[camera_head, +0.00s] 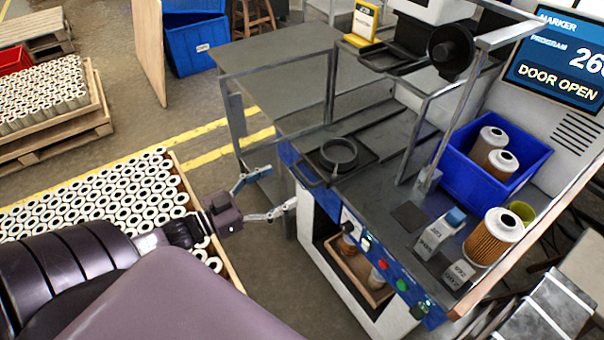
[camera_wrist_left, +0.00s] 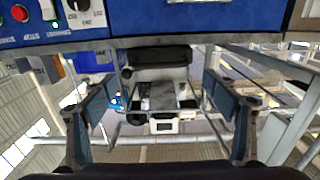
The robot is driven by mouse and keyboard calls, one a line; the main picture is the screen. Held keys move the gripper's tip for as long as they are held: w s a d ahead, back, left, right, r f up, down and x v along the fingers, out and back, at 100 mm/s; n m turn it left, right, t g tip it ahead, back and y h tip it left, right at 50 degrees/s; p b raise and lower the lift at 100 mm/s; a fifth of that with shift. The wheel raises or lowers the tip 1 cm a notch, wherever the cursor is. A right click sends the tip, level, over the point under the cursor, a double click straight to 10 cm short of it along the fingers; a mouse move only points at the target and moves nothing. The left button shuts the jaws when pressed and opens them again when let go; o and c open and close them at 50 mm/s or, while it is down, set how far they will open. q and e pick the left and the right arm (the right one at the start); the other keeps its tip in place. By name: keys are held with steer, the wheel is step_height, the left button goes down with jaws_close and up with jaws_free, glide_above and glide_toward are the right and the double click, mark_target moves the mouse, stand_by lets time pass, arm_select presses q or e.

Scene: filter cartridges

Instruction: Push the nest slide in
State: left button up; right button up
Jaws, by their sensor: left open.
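The nest slide (camera_head: 369,156) is a dark flat plate on the machine's deck, reaching to its front edge. A round black nest ring (camera_head: 339,152) sits on it, and a dark handle (camera_head: 306,175) sticks out at the front. My left gripper (camera_head: 280,187) is open and empty, in front of the blue front panel, near the handle and apart from it. In the left wrist view its two blue-grey fingers (camera_wrist_left: 159,88) stand wide apart. A dark bar shows beyond them, but I cannot tell whether it is the handle. My right gripper is not in view.
The machine's screen (camera_head: 556,62) reads DOOR OPEN. A blue bin (camera_head: 487,168) with filter cartridges and one upright cartridge (camera_head: 493,237) stand on the right of the deck. A crate of cartridges (camera_head: 95,200) lies left, partly behind my arm. Buttons line the blue front panel (camera_head: 350,222).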

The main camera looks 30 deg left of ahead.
mark_target(302, 174)
arm_select(q)
steer(key=shift+x, duration=3.7)
steer(key=shift+c, duration=0.4)
